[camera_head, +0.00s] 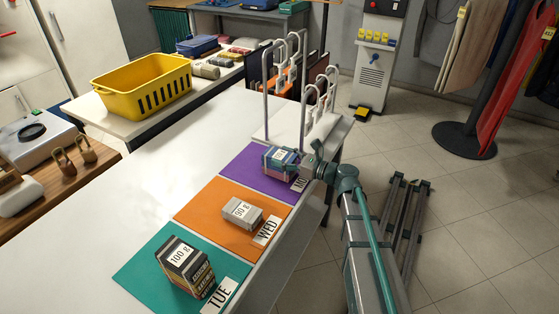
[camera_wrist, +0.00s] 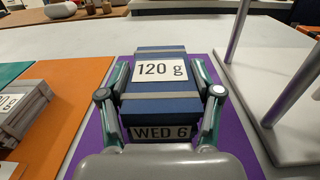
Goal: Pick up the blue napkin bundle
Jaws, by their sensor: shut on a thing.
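The blue napkin bundle (camera_wrist: 158,94) carries a "120 g" label and grey bands in the wrist view, with a "WED 6" tag on its near end. In the head view the bundle (camera_head: 277,161) is on or just over the purple mat (camera_head: 244,163); I cannot tell if it touches. My gripper (camera_wrist: 160,95) is shut on it, one finger along each side. In the head view my gripper (camera_head: 290,162) reaches it from the right and partly covers it.
An orange mat (camera_head: 196,215) holds a grey "90 g" bundle (camera_head: 241,213). A teal mat (camera_head: 143,277) holds a dark "100 g" bundle (camera_head: 186,267). A white rack (camera_head: 325,128) with upright posts stands close behind the purple mat. The table's left part is clear.

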